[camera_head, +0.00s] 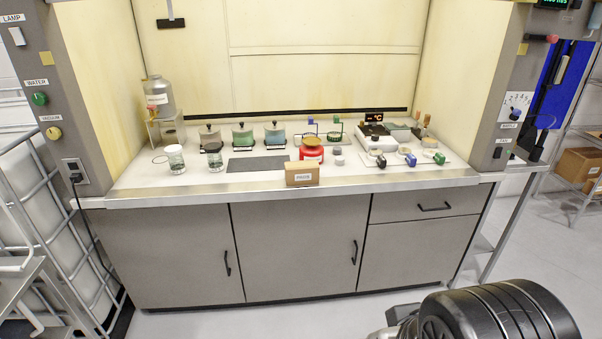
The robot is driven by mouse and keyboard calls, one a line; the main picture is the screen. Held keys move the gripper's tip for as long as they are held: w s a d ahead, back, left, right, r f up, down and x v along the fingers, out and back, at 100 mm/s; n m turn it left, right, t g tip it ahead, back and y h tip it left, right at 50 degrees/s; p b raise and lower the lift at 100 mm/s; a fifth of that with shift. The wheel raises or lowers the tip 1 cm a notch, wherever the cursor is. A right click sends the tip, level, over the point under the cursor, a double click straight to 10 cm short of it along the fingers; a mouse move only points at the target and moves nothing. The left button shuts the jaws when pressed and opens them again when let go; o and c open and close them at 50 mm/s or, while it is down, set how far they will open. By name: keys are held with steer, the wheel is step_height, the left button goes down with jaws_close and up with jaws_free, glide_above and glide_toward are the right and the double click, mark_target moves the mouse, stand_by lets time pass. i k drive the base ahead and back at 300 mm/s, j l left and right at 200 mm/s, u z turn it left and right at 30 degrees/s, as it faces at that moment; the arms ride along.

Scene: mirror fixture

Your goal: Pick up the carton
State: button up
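Part of my own arm shows dark at the lower right, well in front of the cabinet and apart from the carton. My gripper is not in view.
Glass jars (176,158) stand left, with a dark grey mat (258,164) beside the carton. Lidded pots (242,135) and a hotplate (375,137) stand behind. Small labelled bottles (410,159) are at right. Hood posts flank the worktop. Floor (290,322) in front is clear.

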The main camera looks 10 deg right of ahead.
mark_target(307, 172)
steer(key=i+l+u, duration=0.1)
steer(key=u, duration=1.1)
steer(key=i+l+u, duration=0.35)
steer(key=l, duration=0.55)
steer(key=i+l+u, duration=0.1)
steer(key=l+u, duration=0.25)
steer(key=l, duration=0.6)
steer(key=l+u, duration=0.35)
steer(key=l, duration=0.65)
steer(key=i+l, duration=0.1)
steer(key=l, duration=0.25)
